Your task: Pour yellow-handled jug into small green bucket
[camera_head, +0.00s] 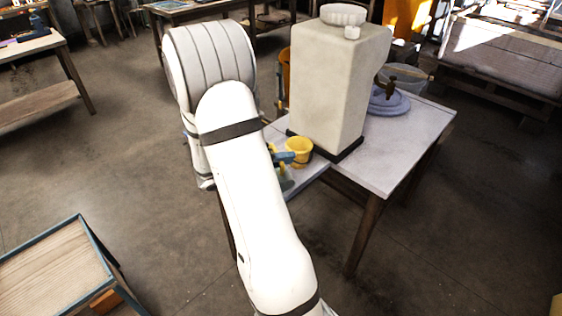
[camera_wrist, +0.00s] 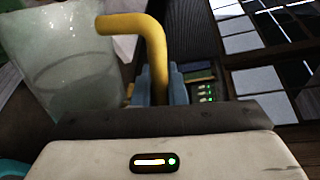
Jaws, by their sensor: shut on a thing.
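The jug (camera_wrist: 60,60) is a pale, translucent vessel at the left of the wrist view, its far part cut off by the frame. Its bent yellow handle (camera_wrist: 152,48) runs down between the blue fingers of my gripper (camera_wrist: 161,88), which is shut on it. In the head view my gripper (camera_head: 284,157) is small and partly hidden by my arm, beside a small yellow bucket (camera_head: 299,151). A greenish object (camera_head: 286,183) shows below the fingers; I cannot tell whether it is the green bucket or part of the jug. I cannot see the jug's contents.
A large beige tank (camera_head: 335,85) with a white cap stands on the pale table (camera_head: 405,155) close to my gripper. A wooden-topped box (camera_head: 55,270) stands at lower left. The floor between is clear.

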